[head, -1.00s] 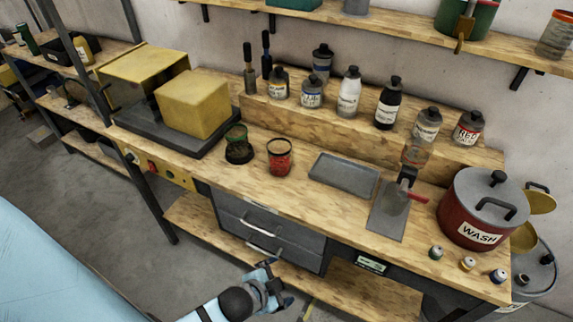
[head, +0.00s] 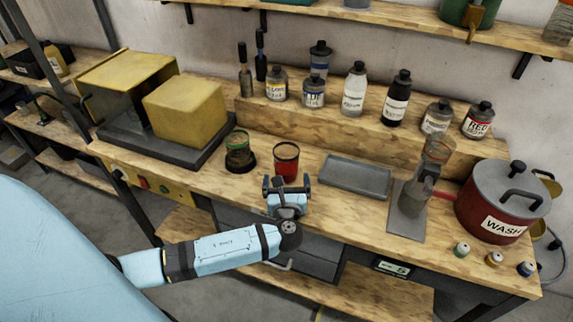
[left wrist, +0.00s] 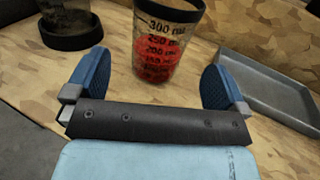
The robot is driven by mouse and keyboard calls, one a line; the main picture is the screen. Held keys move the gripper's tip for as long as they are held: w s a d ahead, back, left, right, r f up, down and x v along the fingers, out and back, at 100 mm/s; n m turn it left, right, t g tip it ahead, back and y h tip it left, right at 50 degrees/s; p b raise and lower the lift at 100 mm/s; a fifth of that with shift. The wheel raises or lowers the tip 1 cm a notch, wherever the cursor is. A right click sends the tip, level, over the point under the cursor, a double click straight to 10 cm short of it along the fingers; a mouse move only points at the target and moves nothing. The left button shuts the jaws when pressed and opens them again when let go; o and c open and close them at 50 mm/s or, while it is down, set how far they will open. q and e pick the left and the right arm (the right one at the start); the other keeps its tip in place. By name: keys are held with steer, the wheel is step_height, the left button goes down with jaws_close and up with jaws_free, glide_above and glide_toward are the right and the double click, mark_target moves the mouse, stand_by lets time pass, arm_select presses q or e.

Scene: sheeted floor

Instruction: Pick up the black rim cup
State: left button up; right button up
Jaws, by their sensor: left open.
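A clear cup with a dark rim and red contents (head: 286,168) stands upright on the wooden bench. In the left wrist view the cup (left wrist: 168,42) shows printed volume marks, and its top is cut off by the frame. My left gripper (head: 287,184) is open just in front of the cup. In the left wrist view its blue fingers stand wide apart, one to each side of the cup, which appears just beyond them; I cannot tell whether they touch it. My right gripper is not in view.
A grey tray (head: 355,178) lies right of the cup. A yellow block (head: 186,110) on a dark plate stands to the left. Several bottles stand on a raised wooden step behind. A dark stand (head: 410,200) and a red WASH pot (head: 492,212) are further right.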

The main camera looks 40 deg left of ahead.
mark_target(286, 172)
arm_select(q)
steer(key=shift+f+p+x, duration=0.2)
steer(key=shift+p+x, duration=0.3)
steer(key=shift+x, duration=3.1)
steer(key=c, duration=1.1)
steer(key=shift+r, duration=0.1)
